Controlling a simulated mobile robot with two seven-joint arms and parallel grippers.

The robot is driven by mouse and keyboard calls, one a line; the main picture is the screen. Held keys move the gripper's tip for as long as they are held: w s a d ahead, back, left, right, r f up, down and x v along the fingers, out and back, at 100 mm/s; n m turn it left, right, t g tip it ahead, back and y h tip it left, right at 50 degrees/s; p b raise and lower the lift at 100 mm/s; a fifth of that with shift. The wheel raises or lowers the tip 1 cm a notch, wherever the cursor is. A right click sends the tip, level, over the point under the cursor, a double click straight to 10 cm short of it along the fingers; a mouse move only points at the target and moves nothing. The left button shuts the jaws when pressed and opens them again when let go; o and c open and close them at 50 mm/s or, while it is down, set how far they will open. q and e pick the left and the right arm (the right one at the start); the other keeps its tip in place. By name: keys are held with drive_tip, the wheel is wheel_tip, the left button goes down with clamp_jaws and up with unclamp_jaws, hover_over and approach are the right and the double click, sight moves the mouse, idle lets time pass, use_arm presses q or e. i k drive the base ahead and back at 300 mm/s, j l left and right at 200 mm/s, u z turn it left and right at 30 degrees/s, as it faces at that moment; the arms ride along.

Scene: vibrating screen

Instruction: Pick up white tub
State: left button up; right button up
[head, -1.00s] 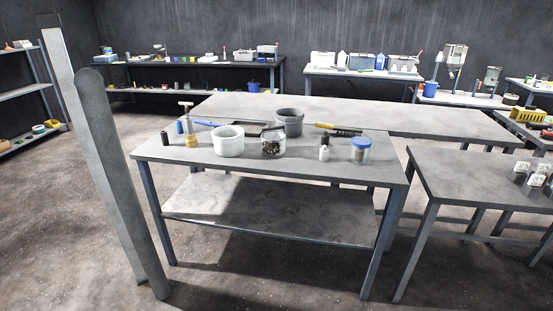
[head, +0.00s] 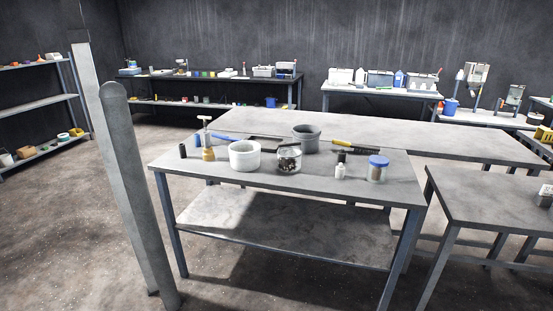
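The white tub (head: 245,156) stands upright on the near grey table (head: 330,186), left of its middle. A glass jar with dark contents (head: 289,159) stands just to its right, and a small amber bottle (head: 208,154) to its left. The tub looks open at the top; what is inside cannot be made out. Neither of my grippers shows in the head view.
A grey bucket (head: 306,139), a blue-lidded jar (head: 377,170), a small white bottle (head: 340,171) and brushes share the table. A tall grey post (head: 140,190) stands front left. Another table (head: 500,200) is at right. Floor (head: 60,240) at left is clear.

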sight(244, 156)
drive_tip(key=i+j+z, duration=0.2)
drive_tip(key=z, duration=0.25)
drive_tip(key=i+j+z, duration=0.25)
drive_tip(key=z, duration=0.25)
drive_tip(key=i+j+z, duration=0.1)
drive_tip(key=j, duration=0.2)
drive_tip(key=i+j+z, duration=0.15)
drive_tip(key=j, duration=0.15)
drive_tip(key=j+z, duration=0.1)
drive_tip(key=j, duration=0.2)
drive_tip(key=i+j, duration=0.15)
drive_tip(key=j, duration=0.3)
drive_tip(key=i+j, duration=0.1)
drive_tip(key=j, duration=0.35)
drive_tip(key=i+j+z, duration=0.1)
drive_tip(key=j, duration=0.35)
drive_tip(key=i+j, duration=0.15)
drive_tip(key=j, duration=0.3)
drive_tip(key=z, duration=0.2)
drive_tip(key=k+z, duration=0.1)
drive_tip(key=i+j+u, duration=0.25)
drive_tip(key=k+l, duration=0.05)
drive_tip(key=k, duration=0.05)
